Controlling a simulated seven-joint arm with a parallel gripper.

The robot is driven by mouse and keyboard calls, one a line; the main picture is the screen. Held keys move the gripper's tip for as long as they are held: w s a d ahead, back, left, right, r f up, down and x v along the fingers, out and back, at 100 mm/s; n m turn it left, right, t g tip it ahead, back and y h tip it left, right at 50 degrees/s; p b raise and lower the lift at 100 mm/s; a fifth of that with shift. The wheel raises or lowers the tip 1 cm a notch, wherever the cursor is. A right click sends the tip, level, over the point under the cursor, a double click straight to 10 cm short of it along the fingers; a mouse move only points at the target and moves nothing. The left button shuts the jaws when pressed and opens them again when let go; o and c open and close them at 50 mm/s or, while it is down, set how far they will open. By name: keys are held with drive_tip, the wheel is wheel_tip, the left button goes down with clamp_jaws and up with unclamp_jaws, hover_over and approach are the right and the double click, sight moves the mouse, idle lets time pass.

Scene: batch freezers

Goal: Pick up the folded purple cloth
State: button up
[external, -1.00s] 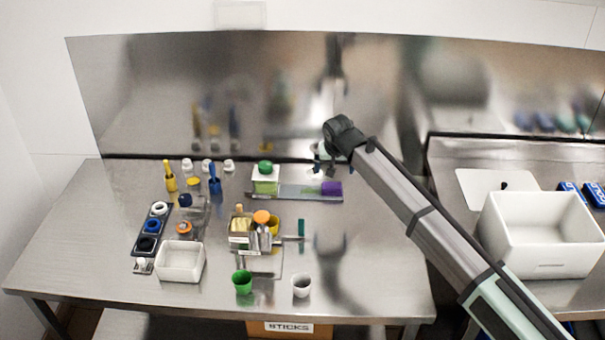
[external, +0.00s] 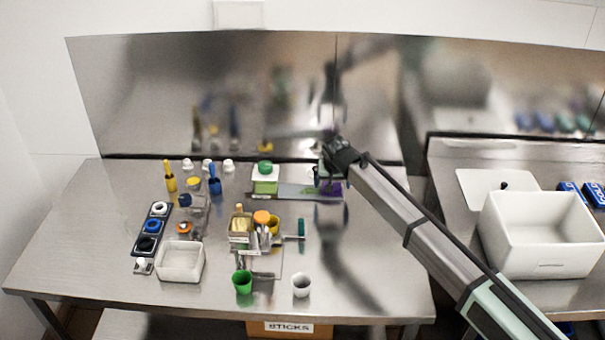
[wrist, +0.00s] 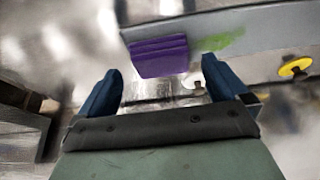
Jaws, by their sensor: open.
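The folded purple cloth (wrist: 160,56) lies at the end of a grey tray (wrist: 270,30) in the wrist view. In the external view the cloth (external: 336,188) shows partly behind my gripper, at the right end of the tray (external: 296,192). My gripper (wrist: 160,80) is open, with its two blue fingers on either side of the cloth's near edge in the picture. Nothing is between the fingers. I cannot tell the exact height of the fingers above the cloth. A green patch (wrist: 222,41) shows on the tray beside the cloth.
A white and green container (external: 265,180) stands on the tray's left end. Bottles, a metal caddy (external: 243,232), a white bin (external: 180,262) and green and white cups (external: 242,282) stand further left and in front. The table's right front is clear.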

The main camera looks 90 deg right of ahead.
drive_tip(key=shift+x, duration=1.45)
drive_tip(key=shift+c, duration=0.5)
drive_tip(key=c, duration=0.8)
drive_tip(key=shift+r, duration=0.1)
drive_tip(key=shift+c, duration=0.2)
drive_tip(key=shift+r, duration=0.1)
